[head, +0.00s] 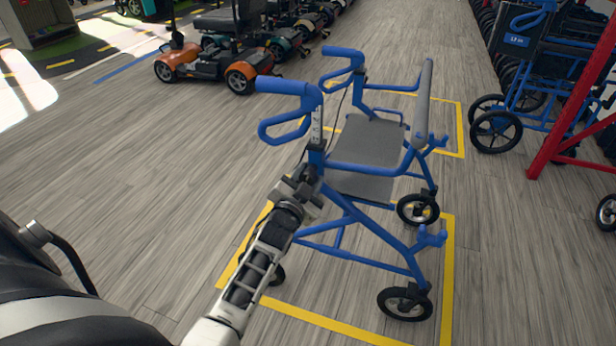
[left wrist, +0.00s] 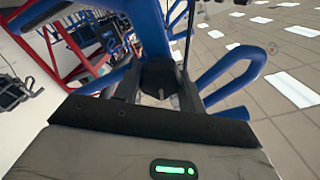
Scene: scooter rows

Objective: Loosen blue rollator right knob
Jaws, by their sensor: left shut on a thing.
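The blue rollator (head: 352,220) stands upright on the floor, with its grey seat (head: 366,150) and grey back bar (head: 423,100) to the right. Its two looped handles rise at the left. My left gripper (head: 308,182) is at the near handle post, just below the scale strip. It is shut on the right knob there. My fingers hide the knob in the head view. My right gripper is not in view.
Yellow floor lines (head: 448,270) frame the rollator. An orange scooter (head: 205,68) and more scooters stand at the back. At the right are another blue rollator (head: 530,70) and a red rack post (head: 575,100). The wooden floor left of the rollator is clear.

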